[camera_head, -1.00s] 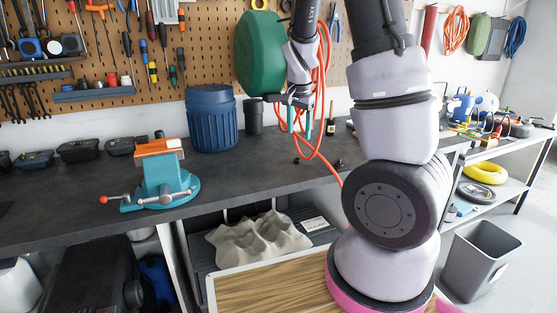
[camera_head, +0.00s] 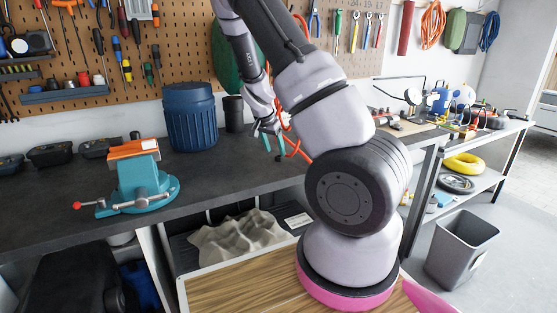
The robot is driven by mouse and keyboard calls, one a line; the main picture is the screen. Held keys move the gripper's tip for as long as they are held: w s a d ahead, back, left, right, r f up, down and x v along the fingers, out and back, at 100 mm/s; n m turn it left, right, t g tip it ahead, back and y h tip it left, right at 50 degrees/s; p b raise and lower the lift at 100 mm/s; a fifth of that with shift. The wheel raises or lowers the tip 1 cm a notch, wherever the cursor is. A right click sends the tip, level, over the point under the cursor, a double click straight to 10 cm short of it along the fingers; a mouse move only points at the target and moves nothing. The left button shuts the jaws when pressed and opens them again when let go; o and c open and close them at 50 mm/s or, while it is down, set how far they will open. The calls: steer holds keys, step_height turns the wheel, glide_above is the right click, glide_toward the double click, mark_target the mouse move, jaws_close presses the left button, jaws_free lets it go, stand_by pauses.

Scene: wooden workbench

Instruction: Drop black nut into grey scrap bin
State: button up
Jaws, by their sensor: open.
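My gripper (camera_head: 273,149) is low over the dark workbench, behind my arm's upper links, with its two teal fingertips apart. I cannot make out anything between them. I cannot pick out the black nut; the fingers and my arm cover part of the bench where small dark pieces showed before. The grey scrap bin (camera_head: 461,252) stands upright on the floor at the right, beside the side shelf and far from my gripper. Its near outer wall and open top show, but not its bottom.
A blue barrel (camera_head: 190,118) and a dark cup (camera_head: 234,114) stand on the bench (camera_head: 215,175) left of my gripper. A teal vise (camera_head: 146,182) is further left.

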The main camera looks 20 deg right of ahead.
mark_target(278, 157)
steer(key=x, duration=0.3)
steer(key=shift+d+f, duration=0.15)
steer(key=shift+c, duration=0.3)
jaws_close()
